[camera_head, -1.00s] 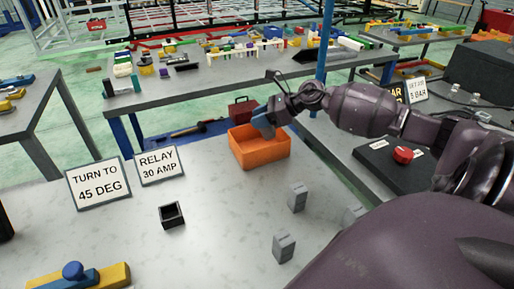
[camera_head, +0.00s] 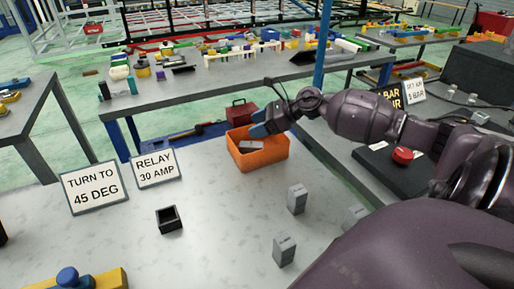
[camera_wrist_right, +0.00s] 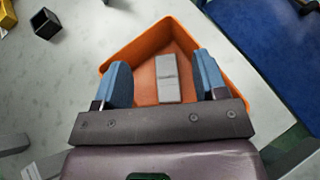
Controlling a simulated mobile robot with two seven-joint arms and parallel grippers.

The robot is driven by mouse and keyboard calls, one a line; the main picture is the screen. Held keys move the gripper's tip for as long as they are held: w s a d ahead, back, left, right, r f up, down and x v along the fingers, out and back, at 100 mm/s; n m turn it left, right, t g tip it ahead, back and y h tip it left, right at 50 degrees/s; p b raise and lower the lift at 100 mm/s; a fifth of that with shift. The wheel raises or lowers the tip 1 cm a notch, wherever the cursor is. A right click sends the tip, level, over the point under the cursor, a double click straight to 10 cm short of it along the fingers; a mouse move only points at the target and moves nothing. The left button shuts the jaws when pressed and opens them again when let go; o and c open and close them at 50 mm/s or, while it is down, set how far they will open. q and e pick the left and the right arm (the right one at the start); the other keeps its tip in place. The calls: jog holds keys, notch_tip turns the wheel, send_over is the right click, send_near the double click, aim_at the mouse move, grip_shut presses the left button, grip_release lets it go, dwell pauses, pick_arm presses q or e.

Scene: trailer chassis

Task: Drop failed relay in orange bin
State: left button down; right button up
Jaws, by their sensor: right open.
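The orange bin (camera_head: 262,157) stands at the far edge of the grey table. A grey relay (camera_head: 251,146) lies inside it; in the right wrist view the relay (camera_wrist_right: 167,79) rests on the bin floor (camera_wrist_right: 143,75). My right gripper (camera_head: 256,124) is above the bin's far side. In the right wrist view my right gripper (camera_wrist_right: 167,85) has its blue fingers spread wide, one each side of the relay, with nothing held. My left gripper is not in view.
Several grey relays (camera_head: 297,198) (camera_head: 284,250) stand on the table near my right arm. A black square socket (camera_head: 169,219) sits left of them. Signs reading "RELAY 30 AMP" (camera_head: 156,168) and "TURN TO 45 DEG" (camera_head: 94,187) stand at the back left.

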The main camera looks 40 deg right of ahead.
jog(key=p+v, duration=0.1)
jog(key=v, duration=0.9)
jog(key=shift+s+d+r, duration=0.2)
jog(key=shift+d, duration=0.05)
